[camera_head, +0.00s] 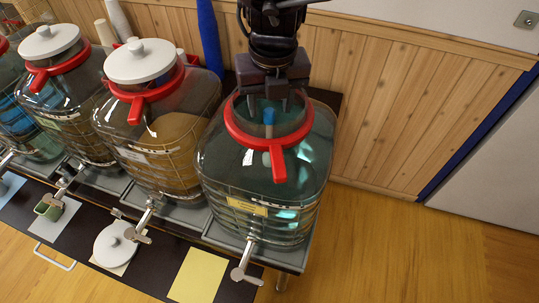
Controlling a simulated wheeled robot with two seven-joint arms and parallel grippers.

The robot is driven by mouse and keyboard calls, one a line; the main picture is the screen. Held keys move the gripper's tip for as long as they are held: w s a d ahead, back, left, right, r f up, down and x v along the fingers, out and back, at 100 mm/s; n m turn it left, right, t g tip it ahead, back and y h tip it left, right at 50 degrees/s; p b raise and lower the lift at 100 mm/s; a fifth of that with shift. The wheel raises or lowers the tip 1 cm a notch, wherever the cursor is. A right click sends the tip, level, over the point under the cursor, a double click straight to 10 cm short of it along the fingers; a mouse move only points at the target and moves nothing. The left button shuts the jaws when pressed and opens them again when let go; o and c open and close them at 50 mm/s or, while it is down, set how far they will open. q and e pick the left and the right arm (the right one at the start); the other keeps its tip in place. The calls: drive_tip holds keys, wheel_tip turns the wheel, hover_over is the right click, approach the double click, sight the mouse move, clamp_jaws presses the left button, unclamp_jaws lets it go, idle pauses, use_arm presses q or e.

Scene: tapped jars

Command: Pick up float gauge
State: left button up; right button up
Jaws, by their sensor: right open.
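The float gauge (269,118) shows as a thin upright piece with a blue top inside the mouth of the rightmost glass jar (225,170). A pale rounded part shows lower down through the glass. The jar has a red collar (279,165) and no lid on it. My right gripper (268,104) points down over the jar mouth, fingers apart, with the blue top between or just below the fingertips. I cannot tell whether they touch it. My left gripper is not in view.
Several other tapped jars stand in a row to the left, two with white lids (138,60). A loose white lid (114,246) lies on the dark table front beside a yellow sheet (198,276). A metal tap (246,262) juts from the open jar. A wood-panelled wall stands behind.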

sight(269, 111)
drive_tip(key=f, duration=0.3)
drive_tip(key=shift+w+a+f+p, duration=0.1)
drive_tip(key=shift+w+f+p, duration=0.2)
drive_tip(key=shift+w+p, duration=0.1)
drive_tip(key=shift+c, duration=1.4)
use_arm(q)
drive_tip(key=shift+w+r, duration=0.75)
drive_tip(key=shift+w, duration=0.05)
use_arm(e)
clamp_jaws()
